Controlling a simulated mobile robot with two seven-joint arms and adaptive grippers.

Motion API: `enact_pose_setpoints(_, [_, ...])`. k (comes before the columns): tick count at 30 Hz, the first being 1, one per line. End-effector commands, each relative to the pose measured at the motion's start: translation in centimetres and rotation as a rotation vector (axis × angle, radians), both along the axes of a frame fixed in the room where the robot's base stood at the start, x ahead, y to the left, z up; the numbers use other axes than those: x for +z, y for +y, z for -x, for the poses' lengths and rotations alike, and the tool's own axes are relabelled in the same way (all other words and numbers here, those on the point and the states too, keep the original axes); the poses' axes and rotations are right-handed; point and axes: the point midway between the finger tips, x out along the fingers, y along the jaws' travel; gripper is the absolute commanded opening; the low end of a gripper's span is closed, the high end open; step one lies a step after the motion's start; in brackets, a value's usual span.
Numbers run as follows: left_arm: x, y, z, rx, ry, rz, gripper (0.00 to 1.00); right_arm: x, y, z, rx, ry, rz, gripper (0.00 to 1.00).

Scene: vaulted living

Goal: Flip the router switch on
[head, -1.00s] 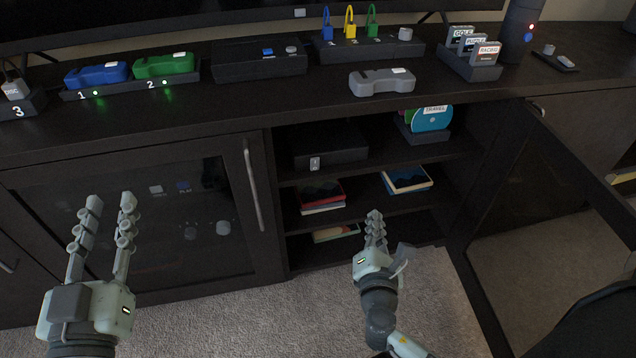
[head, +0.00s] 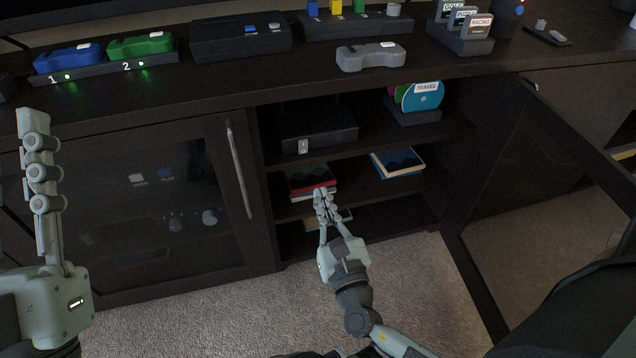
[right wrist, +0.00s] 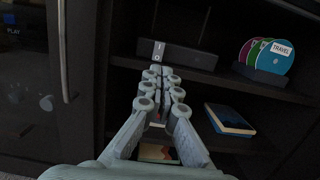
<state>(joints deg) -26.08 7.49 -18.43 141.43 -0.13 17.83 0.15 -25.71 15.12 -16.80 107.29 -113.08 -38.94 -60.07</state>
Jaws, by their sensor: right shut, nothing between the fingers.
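The router is a black box (head: 335,128) on the upper shelf of the open cabinet bay. In the right wrist view the switch (right wrist: 158,50) shows I and O marks, just beyond my fingertips. Which way it is tilted I cannot tell. My right gripper (head: 325,193) is shut and empty, in front of the bay, below the switch in the head view and apart from it. My left gripper (head: 40,150) is at the left edge, partly cut off; its finger gap does not show.
Discs in a holder (head: 412,118) stand right of the router. Books (head: 398,162) lie on the shelf below. The open glass door (head: 560,150) bounds the right side; a closed glass door (head: 165,200) is on the left. Several devices and a grey controller (head: 370,56) sit on top.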

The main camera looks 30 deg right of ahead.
Motion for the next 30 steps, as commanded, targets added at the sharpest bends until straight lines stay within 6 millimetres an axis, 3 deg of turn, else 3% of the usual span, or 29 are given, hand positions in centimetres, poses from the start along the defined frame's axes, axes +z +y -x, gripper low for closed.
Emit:
enact_pose_setpoints(15, [-0.3,-0.2,-0.4,-0.002,0.034,-0.012,0.3,1.5,-2.4,-10.0,-0.003,-0.002,-0.003,0.0])
enact_pose_setpoints(21, [-0.3,-0.2,-0.3,-0.002,0.035,-0.012,0.3,1.7,-2.8,-11.7,-0.002,0.0,-0.002,0.0])
enact_pose_setpoints(30, [-0.3,-0.2,-0.3,-0.003,0.035,-0.012,0.3,1.7,-2.9,-12.1,-0.001,0.0,-0.002,0.0])
